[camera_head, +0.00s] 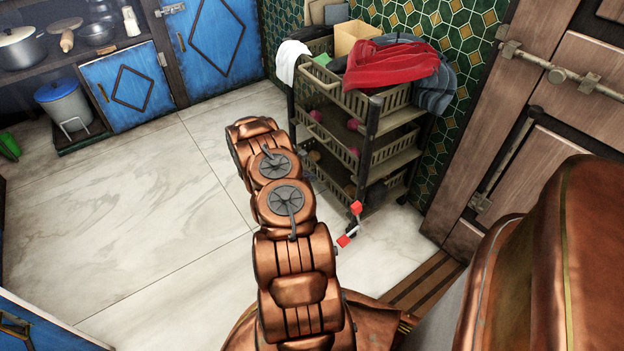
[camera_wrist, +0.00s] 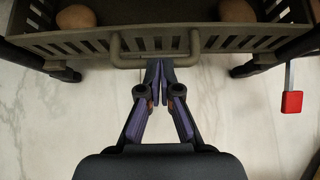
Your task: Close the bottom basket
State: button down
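The bottom basket (camera_wrist: 75,42) is grey-brown with a slatted front and a U-shaped handle (camera_wrist: 126,61) in the wrist view. Round brownish items sit inside it. In the head view the bottom basket (camera_head: 333,187) is low in the cart, partly hidden by my arm. My gripper (camera_wrist: 160,66) is in front of the middle of the handle, its fingers drawn together with tips meeting or nearly so. The tips overlap the handle bar in the picture; I cannot tell whether they touch it. Nothing shows held between them. In the head view my arm hides the gripper.
The cart (camera_head: 372,110) stands against a green tiled wall, with a red cloth (camera_head: 395,65) on top. A red block on a grey stem (camera_wrist: 291,102) is right of the gripper. A wooden door (camera_head: 560,110) is at right. Pale floor (camera_head: 150,200) is clear at left.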

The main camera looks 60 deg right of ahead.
dwell(0.3)
jog(key=a+f+p+v, duration=0.1)
jog(key=p+v, duration=0.1)
jog(key=v, duration=1.1)
jog(key=shift+w+a+p, duration=0.2)
jog(key=shift+w+p, duration=0.1)
jog(key=shift+p, duration=0.05)
